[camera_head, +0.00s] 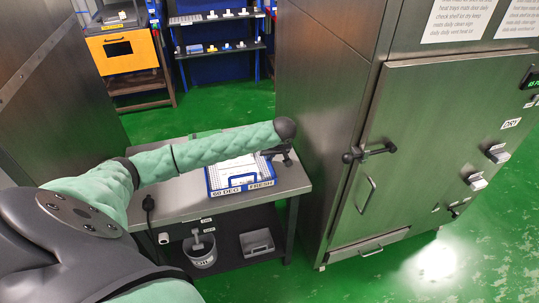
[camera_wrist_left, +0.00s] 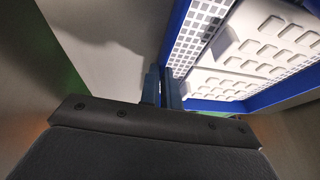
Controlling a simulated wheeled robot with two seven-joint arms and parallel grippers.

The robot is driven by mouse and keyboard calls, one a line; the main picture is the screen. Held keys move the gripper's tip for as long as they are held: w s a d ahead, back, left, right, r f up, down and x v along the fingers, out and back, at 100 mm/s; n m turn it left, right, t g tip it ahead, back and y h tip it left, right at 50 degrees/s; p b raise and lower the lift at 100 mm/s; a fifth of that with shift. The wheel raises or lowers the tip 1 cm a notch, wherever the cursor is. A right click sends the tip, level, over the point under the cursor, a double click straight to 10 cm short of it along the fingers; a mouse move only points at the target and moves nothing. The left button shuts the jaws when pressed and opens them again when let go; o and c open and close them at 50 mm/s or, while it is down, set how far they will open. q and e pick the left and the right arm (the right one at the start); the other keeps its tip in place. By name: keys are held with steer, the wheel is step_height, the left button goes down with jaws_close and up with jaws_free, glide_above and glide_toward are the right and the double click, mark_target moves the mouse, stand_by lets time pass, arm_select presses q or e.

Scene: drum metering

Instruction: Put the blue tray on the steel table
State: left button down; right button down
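The blue tray (camera_head: 243,188) is at the right part of the steel table (camera_head: 180,207), blue-rimmed with a pale, patterned inside. It looks level, and I cannot tell whether it rests fully on the top. My left gripper (camera_head: 282,157) is at the tray's far right corner, partly hidden by its own wrist. In the left wrist view, its fingers (camera_wrist_left: 161,88) are close together beside the tray's blue rim (camera_wrist_left: 178,35). Whether the rim is between them is not clear. My right gripper is not in view.
A tall steel cabinet (camera_head: 345,150) with protruding handles stands close to the table's right. Under the table are a white bucket (camera_head: 200,250) and a grey bin (camera_head: 257,243). A black cabled item (camera_head: 149,205) is at the table's left.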

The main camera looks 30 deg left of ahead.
arm_select(q)
steer(key=shift+f, duration=0.1)
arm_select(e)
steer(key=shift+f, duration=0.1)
arm_select(q)
steer(key=c, duration=1.6)
jaws_free()
